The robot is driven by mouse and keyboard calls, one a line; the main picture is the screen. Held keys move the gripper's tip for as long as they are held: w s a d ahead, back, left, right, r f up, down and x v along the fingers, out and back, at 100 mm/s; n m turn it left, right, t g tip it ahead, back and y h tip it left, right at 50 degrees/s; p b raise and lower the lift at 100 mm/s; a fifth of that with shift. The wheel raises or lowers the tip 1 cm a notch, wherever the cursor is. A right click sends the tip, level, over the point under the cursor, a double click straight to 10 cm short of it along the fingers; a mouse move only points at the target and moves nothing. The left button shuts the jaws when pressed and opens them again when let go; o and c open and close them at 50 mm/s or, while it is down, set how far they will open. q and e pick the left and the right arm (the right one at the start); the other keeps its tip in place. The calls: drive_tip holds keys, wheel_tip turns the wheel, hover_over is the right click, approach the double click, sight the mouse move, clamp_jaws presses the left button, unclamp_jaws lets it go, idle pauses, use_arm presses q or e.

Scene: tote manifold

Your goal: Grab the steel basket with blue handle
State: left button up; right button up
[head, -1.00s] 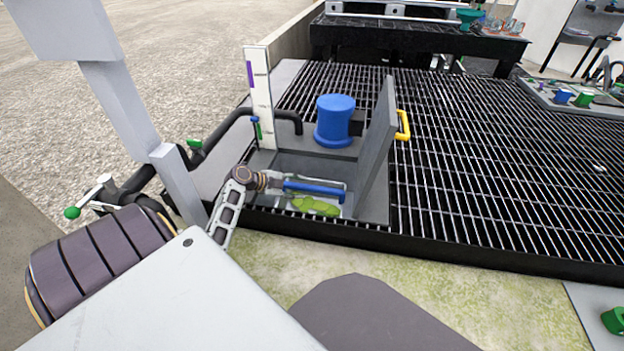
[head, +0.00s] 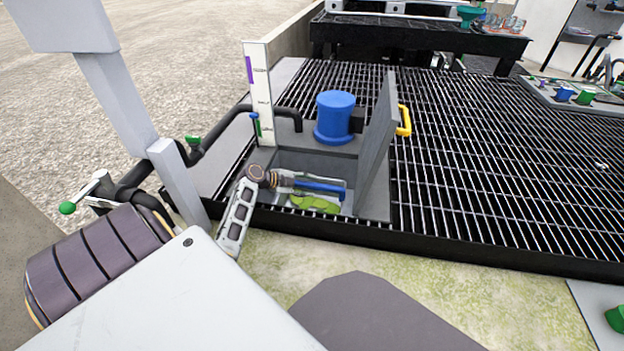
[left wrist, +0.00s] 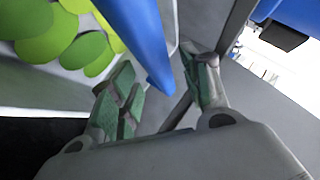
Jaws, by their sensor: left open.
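The steel basket (head: 347,207) sits in the open hatch of the grated deck, with green discs in it. Its blue handle (head: 322,187) runs across the top. In the left wrist view the blue handle (left wrist: 138,35) comes down from the top and its near end shows between the two green-padded fingers. My left gripper (head: 325,188) reaches in from the left, low over the basket and along the handle. It is open, and the left wrist view shows its fingers (left wrist: 163,88) apart. I cannot tell whether either finger touches the handle. My right gripper is not in view.
The raised grey lid (head: 377,150) with a yellow handle (head: 404,121) stands right of the hatch. A blue cylinder (head: 335,115) stands behind it. A white marked post (head: 260,95) and a black pipe (head: 225,125) are at left. The grating to the right is largely clear.

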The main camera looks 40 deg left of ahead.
use_arm(q)
drive_tip(key=shift+x, duration=0.8)
drive_tip(key=shift+s, duration=0.1)
clamp_jaws()
